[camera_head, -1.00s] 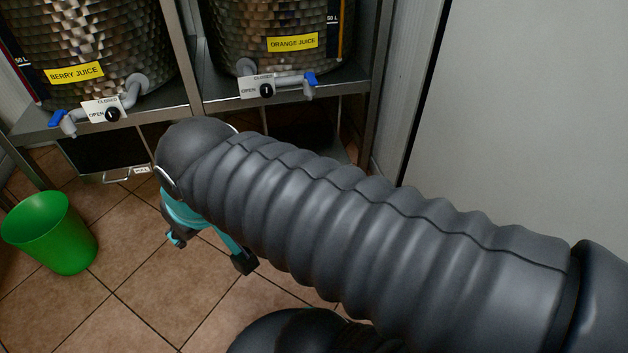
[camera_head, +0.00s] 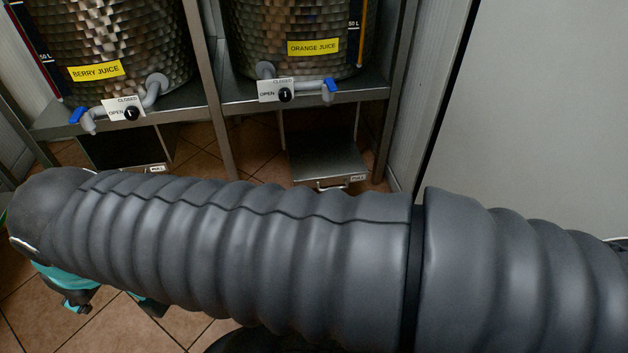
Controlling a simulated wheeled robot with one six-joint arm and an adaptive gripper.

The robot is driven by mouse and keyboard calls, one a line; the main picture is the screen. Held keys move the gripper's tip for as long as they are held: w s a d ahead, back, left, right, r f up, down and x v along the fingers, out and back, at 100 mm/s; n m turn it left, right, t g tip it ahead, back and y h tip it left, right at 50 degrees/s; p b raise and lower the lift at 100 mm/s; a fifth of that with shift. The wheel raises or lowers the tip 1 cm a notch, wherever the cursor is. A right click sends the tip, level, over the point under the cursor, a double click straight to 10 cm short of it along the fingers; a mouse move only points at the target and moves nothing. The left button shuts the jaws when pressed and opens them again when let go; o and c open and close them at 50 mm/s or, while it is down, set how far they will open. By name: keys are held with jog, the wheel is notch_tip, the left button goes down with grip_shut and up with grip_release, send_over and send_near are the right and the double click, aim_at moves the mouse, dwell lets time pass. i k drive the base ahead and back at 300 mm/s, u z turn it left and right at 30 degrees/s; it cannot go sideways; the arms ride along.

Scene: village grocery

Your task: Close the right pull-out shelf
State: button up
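The right pull-out shelf (camera_head: 328,162) is a flat metal tray low under the orange juice tank. Its top surface shows, and its front has a handle and a small "PULL" label. The lower front is partly hidden behind my arm, and how far it is pulled out is hard to judge. My gripper (camera_head: 112,304), with teal fingers, is at the lower left, partly hidden below my arm. Its fingertips are apart with floor tiles between them. It is empty and well left of the right shelf, on the near side of the rack.
The left pull-out shelf (camera_head: 125,148) is dark and sits under the berry juice tank (camera_head: 130,40). The orange juice tank (camera_head: 295,25) stands on the metal rack (camera_head: 225,150). A pale wall panel (camera_head: 540,110) closes the right side. Tiled floor (camera_head: 30,315) is free at lower left.

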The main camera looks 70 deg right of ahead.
aim_at(321, 157)
jog(key=i, duration=0.7)
jog(key=z, duration=2.4)
